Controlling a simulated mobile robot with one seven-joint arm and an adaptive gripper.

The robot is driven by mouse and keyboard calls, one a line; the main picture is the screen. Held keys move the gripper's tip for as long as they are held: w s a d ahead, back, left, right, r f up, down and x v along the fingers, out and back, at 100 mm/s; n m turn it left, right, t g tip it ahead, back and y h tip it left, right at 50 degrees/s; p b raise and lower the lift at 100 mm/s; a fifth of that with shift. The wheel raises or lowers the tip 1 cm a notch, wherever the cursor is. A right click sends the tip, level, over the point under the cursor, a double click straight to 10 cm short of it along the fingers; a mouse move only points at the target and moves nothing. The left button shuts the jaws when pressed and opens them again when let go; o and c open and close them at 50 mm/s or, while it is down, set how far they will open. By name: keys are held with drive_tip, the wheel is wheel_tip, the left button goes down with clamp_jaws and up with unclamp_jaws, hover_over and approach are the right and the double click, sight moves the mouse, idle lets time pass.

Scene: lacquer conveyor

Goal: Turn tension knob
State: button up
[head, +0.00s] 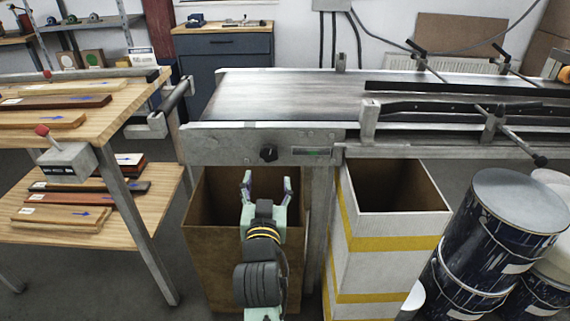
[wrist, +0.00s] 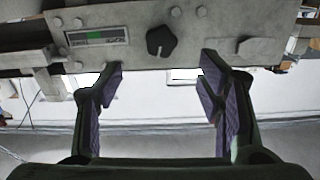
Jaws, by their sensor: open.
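The tension knob (head: 268,153) is a small black knob on the front face of the conveyor's grey end plate. In the wrist view the black knob (wrist: 160,41) shows at the top, between and beyond my open fingers, with a small label with a green window (wrist: 95,37) to its left. My gripper (head: 268,181) is open and empty, below the knob in the head view and apart from it. In the wrist view my gripper (wrist: 158,75) has both fingers spread wide, with nothing between their pads.
The conveyor belt (head: 290,95) runs behind the knob. A white bin with yellow stripes (head: 385,270) and dark drums (head: 490,240) stand to the right. A wooden table with planks (head: 130,95) is at left.

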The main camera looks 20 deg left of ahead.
sight(269, 156)
drive_tip(key=x, duration=1)
drive_tip(key=shift+w+a, duration=0.15)
drive_tip(key=shift+w, duration=0.2)
drive_tip(key=c, duration=1.2)
drive_tip(key=shift+n+p, duration=0.3)
